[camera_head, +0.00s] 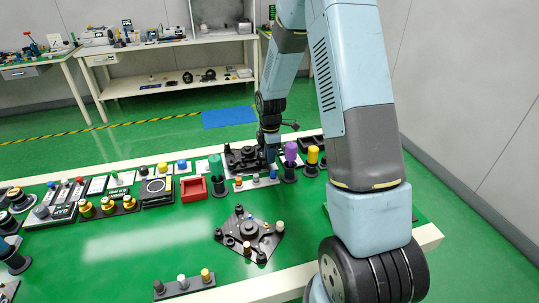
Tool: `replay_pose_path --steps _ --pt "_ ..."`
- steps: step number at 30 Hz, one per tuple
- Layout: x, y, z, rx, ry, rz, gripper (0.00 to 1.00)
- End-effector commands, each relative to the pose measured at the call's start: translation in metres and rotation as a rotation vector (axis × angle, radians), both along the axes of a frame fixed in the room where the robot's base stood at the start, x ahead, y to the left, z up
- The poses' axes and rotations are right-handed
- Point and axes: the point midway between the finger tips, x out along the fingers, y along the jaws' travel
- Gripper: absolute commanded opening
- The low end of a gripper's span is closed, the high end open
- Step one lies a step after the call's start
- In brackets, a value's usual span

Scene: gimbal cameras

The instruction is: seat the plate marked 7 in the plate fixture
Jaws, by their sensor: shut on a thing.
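My gripper (270,157) points down at the back of the green table, at the right end of a dark fixture-like block (240,160) with round parts on it. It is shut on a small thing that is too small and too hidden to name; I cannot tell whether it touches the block. A dark, roughly triangular plate-like base (243,247) with several pegs and knobs lies at the front middle, apart from my gripper. No number 7 is legible, so I cannot tell which piece is the marked plate or which is the plate fixture.
A purple-topped post (291,152) and a yellow-topped one (312,156) stand close right of my gripper. A red open box (194,188), a green cylinder (216,168) and a low peg strip (256,183) are nearby. Bare green tabletop (160,235) lies at the front left.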

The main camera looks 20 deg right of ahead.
Motion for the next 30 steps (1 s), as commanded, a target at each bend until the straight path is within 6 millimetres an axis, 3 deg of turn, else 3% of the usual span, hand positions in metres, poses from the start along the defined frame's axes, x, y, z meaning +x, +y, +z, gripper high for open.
replay_pose_path --steps 30 --pt "0.000 0.000 -0.019 0.000 0.000 -0.001 0.00"
